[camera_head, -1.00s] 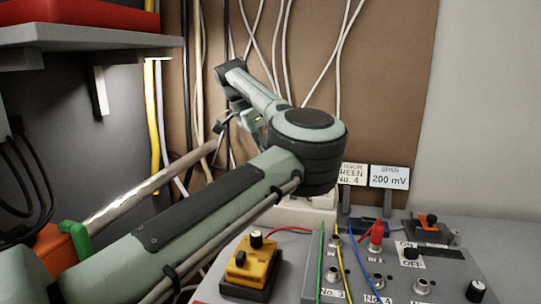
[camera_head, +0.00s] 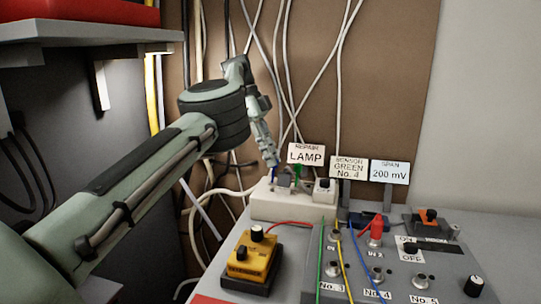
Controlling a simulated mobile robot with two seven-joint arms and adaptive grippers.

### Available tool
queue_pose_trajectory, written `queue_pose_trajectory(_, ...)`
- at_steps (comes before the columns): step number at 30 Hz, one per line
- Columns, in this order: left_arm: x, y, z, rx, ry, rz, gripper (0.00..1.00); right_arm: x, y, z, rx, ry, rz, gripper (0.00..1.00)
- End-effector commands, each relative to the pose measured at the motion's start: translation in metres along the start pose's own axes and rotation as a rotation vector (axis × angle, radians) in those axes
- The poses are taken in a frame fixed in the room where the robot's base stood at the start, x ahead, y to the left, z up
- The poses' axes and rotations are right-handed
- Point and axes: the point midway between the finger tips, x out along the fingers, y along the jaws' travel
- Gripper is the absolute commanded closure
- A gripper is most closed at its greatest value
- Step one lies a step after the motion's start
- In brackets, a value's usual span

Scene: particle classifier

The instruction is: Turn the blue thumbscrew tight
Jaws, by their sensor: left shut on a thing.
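My left gripper (camera_head: 284,180) is small and far off, at the end of my arm, over the left part of a white box (camera_head: 292,208) at the back of the bench. It is shut at the blue thumbscrew (camera_head: 275,173), of which only a small dark blue bit shows beside the fingers. The fingers hide most of the thumbscrew, so how far it is turned cannot be seen. A green piece (camera_head: 298,171) stands just right of the gripper. My right gripper is not in view.
A "REPAIR LAMP" sign (camera_head: 306,155) stands close behind the gripper. A black-knobbed unit (camera_head: 324,190) is at the box's right. A yellow box (camera_head: 251,259), a grey panel (camera_head: 400,280) with wires and a red plug (camera_head: 376,230) lie in front. Cables hang behind.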

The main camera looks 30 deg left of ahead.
Motion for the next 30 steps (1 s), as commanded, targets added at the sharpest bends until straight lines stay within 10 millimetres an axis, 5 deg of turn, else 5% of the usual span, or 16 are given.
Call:
queue_pose_trajectory(19, 0.0001, -0.0003, -0.0003, 0.036, 0.0, 0.021, 1.0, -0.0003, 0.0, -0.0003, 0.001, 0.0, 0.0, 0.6)
queue_pose_trajectory(20, 0.0001, -0.0003, -0.0003, 0.036, 0.0, 0.021, 0.82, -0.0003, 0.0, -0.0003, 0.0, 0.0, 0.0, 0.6)
queue_pose_trajectory(24, 0.0002, -0.0003, -0.0002, 0.035, 0.0, 0.021, 0.65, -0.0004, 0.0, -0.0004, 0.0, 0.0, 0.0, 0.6)
queue_pose_trajectory(30, 0.0002, -0.0004, -0.0001, 0.035, 0.0, 0.02, 0.62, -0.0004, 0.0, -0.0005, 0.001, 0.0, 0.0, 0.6)
